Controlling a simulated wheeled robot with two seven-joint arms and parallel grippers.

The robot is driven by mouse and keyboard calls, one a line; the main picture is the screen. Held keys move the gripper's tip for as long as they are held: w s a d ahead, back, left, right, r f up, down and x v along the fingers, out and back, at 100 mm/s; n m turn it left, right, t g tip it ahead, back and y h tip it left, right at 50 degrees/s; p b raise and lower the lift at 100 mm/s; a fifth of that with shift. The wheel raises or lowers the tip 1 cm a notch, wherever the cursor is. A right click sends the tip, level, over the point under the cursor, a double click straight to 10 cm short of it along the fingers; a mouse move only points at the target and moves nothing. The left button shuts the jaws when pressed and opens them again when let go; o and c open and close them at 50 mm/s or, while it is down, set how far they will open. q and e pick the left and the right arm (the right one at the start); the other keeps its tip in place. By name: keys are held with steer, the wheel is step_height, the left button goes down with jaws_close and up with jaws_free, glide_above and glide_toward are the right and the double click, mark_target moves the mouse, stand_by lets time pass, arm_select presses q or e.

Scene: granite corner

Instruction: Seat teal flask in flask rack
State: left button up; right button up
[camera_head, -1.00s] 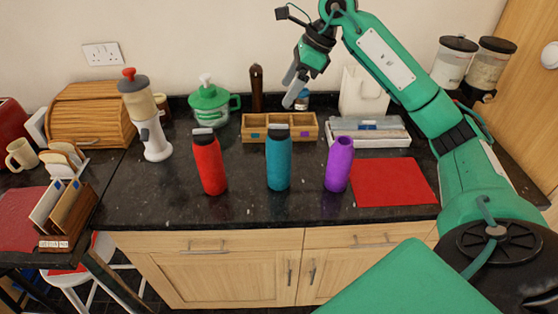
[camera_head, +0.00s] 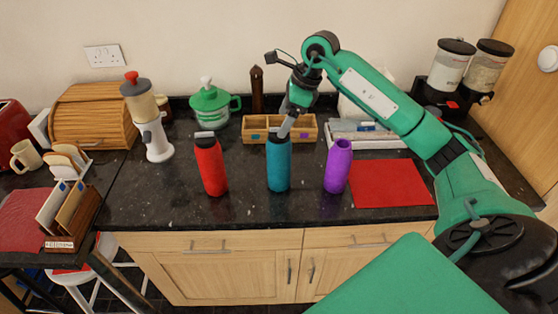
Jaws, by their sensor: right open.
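The teal flask (camera_head: 279,166) stands upright on the dark granite counter, between a red flask (camera_head: 211,168) and a purple flask (camera_head: 338,167). My right gripper (camera_head: 285,130) is open, pointing down at the top of the teal flask, with its fingers overlapping the flask's dark cap in the picture. I cannot tell whether they touch it. The wooden flask rack (camera_head: 255,123), a box with several compartments, stands behind the teal flask; my gripper and the flask hide part of it. My left gripper is not in view.
A red mat (camera_head: 390,184) lies right of the purple flask. A white tray (camera_head: 385,143) stands behind it. A green pot (camera_head: 212,108) and a white grinder (camera_head: 155,140) stand back left. The counter's front strip is clear.

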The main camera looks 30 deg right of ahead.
mark_target(279, 127)
steer(key=x, duration=0.1)
steer(key=p+x, duration=0.1)
steer(key=x, duration=0.1)
steer(key=shift+s+a+p, duration=0.15)
steer(key=shift+s+p, duration=0.1)
steer(key=shift+p, duration=0.1)
steer(key=shift+w+a+f, duration=0.1)
steer(key=shift+w+f, duration=0.05)
steer(key=shift+f, duration=0.45)
steer(key=c, duration=1.6)
steer(key=shift+c, duration=0.5)
steer(key=shift+r, duration=0.1)
